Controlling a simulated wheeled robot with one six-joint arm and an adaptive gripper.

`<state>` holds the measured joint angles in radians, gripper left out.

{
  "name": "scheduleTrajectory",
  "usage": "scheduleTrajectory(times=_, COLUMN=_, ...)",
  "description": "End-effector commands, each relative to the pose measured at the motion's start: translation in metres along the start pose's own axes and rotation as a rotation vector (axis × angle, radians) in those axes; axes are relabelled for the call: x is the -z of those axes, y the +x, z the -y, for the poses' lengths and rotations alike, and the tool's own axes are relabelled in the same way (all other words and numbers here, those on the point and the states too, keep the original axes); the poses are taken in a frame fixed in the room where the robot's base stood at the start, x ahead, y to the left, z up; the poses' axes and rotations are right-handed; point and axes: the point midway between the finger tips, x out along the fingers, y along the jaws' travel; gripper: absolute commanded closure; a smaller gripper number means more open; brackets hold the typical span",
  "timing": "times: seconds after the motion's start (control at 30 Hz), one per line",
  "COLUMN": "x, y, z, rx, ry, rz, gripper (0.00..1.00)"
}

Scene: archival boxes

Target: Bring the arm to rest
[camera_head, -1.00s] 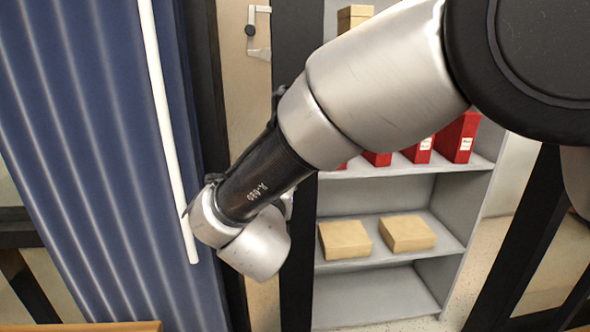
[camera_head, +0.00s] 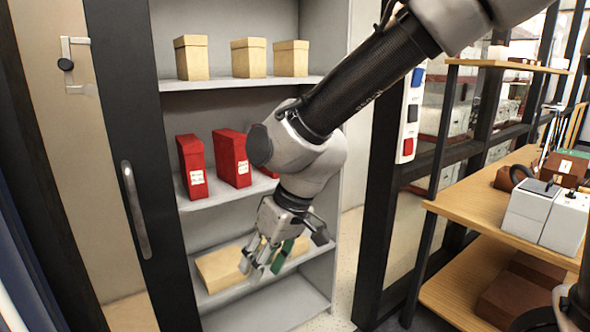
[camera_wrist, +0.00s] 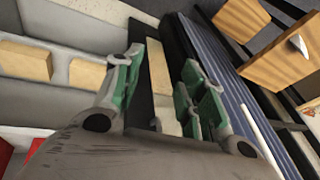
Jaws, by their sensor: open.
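My gripper (camera_head: 265,254) hangs in front of the grey shelf unit in the head view, its fingers pointing down and a little left. In the wrist view my gripper (camera_wrist: 160,90) shows its two green-padded fingers spread apart with nothing between them. My arm reaches in from the upper right and bends down at the wrist. It covers part of the shelves and the lower boxes.
The shelf unit (camera_head: 173,85) holds several tan boxes (camera_head: 249,58), red binders (camera_head: 232,158) and a low tan box (camera_head: 216,268). A dark door with a handle (camera_head: 135,210) stands left. A wooden bench (camera_head: 470,215) with a white device (camera_head: 530,209) is right.

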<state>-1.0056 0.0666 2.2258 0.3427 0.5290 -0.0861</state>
Motion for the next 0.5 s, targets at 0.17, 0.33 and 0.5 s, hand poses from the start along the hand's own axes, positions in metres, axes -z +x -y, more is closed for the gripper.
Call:
scheduleTrajectory(times=0.17, x=-0.086, y=-0.087, z=-0.096, rx=-0.119, ry=0.148, rz=0.104, gripper=0.59)
scheduleTrajectory(times=0.33, x=-0.187, y=-0.165, z=-0.163, rx=-0.258, ry=0.337, rz=0.124, gripper=0.59)
scheduleTrajectory(times=0.5, x=-0.259, y=-0.219, z=-0.194, rx=-0.390, ry=0.543, rz=-0.017, gripper=0.59)
